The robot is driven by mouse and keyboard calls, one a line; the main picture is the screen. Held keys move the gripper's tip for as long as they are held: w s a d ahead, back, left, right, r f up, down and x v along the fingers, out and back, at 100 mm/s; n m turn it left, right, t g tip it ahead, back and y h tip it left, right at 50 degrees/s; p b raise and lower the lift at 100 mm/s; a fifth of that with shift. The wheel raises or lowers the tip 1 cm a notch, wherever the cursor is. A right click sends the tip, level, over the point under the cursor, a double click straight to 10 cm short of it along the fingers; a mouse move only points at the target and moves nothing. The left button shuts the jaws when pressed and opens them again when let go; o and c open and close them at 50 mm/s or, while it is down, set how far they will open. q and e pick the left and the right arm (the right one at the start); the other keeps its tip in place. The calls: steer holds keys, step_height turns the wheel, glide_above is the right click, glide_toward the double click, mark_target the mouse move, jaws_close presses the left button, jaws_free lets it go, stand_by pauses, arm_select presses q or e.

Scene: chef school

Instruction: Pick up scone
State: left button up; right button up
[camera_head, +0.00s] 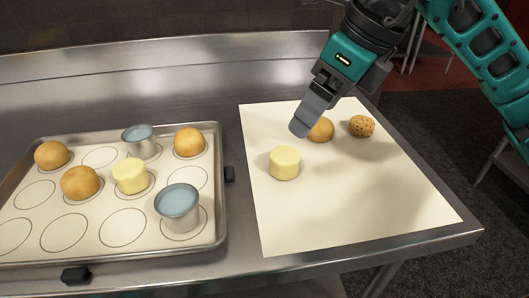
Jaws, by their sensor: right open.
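On the white sheet (340,222) lie a pale yellow round piece (284,164), a golden-brown bun (321,131) and a speckled brown piece (361,126). The frame alone does not show which is the scone. My right gripper (304,122) comes in from the upper right, its fingers pointing down and left. It is open, seen side-on, and appears empty. Its fingertips are beside the golden-brown bun's left side and cover part of it in this view; I cannot tell whether they touch. My left gripper is not in view.
A baking tray (222,185) with printed circles stands at the left, holding golden-brown buns, another pale yellow piece (130,176) and two metal cups (177,205). The front of the white sheet is clear. The steel table's edge (420,241) runs close to the sheet's right side.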

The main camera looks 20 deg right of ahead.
mark_target(285, 153)
steer(key=x, duration=0.2)
steer(key=b+x, duration=0.1)
steer(key=x, duration=0.4)
steer(key=shift+w+d, duration=0.15)
steer(key=shift+d, duration=0.2)
steer(key=x, duration=0.2)
steer(key=b+x, duration=0.1)
steer(key=x, duration=0.2)
steer(key=shift+a+f, duration=0.25)
steer(key=shift+a, duration=0.05)
steer(key=shift+w, duration=0.1)
steer(key=c, duration=1)
steer(key=shift+c, duration=0.5)
steer(key=shift+r, duration=0.15)
